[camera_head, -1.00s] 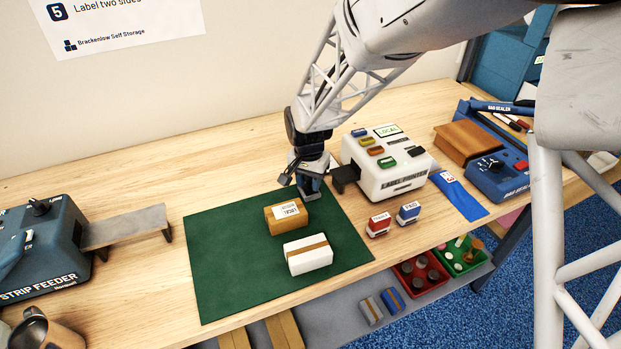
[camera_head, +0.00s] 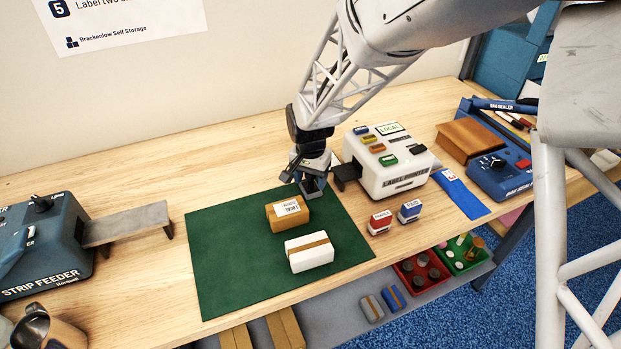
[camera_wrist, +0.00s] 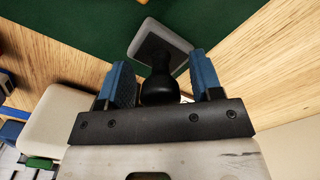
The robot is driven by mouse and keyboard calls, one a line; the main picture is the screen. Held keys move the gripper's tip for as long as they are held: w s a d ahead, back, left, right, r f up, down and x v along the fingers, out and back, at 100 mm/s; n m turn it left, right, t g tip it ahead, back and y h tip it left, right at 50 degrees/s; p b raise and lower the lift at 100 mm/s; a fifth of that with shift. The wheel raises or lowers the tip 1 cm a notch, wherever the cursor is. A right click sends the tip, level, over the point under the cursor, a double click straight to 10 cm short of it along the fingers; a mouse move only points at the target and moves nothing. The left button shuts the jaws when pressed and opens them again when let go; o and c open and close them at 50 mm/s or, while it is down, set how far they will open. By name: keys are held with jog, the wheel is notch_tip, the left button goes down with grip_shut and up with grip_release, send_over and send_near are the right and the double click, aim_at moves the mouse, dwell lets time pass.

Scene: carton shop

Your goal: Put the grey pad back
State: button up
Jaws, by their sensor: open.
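The grey pad (camera_wrist: 148,40) shows in the wrist view as a grey block with a darker face and a black knob (camera_wrist: 158,88). The knob sits between the two blue fingers of my gripper (camera_wrist: 160,84), with small gaps at its sides. In the head view my gripper (camera_head: 312,188) is low at the back right edge of the green mat (camera_head: 220,260); the pad is hard to tell apart from it there. My gripper is open around the knob. Whether the pad touches the mat cannot be told.
A brown box (camera_head: 272,221) with a white label and a white box (camera_head: 312,259) with a brown strip sit on the mat. The label printer (camera_head: 400,180) stands close right of my gripper. Two small stamps (camera_head: 380,227) stand in front of it. The mat's left half is clear.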

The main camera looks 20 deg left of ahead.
notch_tip(320, 180, up, 12)
jog(key=shift+f, duration=0.1)
dwell(0.5)
dwell(0.8)
jog(key=shift+d+r, duration=0.2)
jog(key=shift+r, duration=0.05)
jog(key=s+d+r, duration=0.2)
jog(key=d+r, duration=0.1)
jog(key=d, duration=0.6)
jog(key=s+d+r+t, duration=0.1)
jog(key=s+d+r, duration=0.15)
jog(key=d, duration=0.55)
jog(key=s+d+r, duration=0.2)
jog(key=d+r, duration=0.1)
jog(key=d, duration=0.6)
jog(key=s+d+t, duration=0.1)
jog(key=s+d, duration=1.6)
jog(key=shift+s+d+f+t, duration=0.2)
jog(key=shift+s+t, duration=0.05)
jog(key=shift+t, duration=0.05)
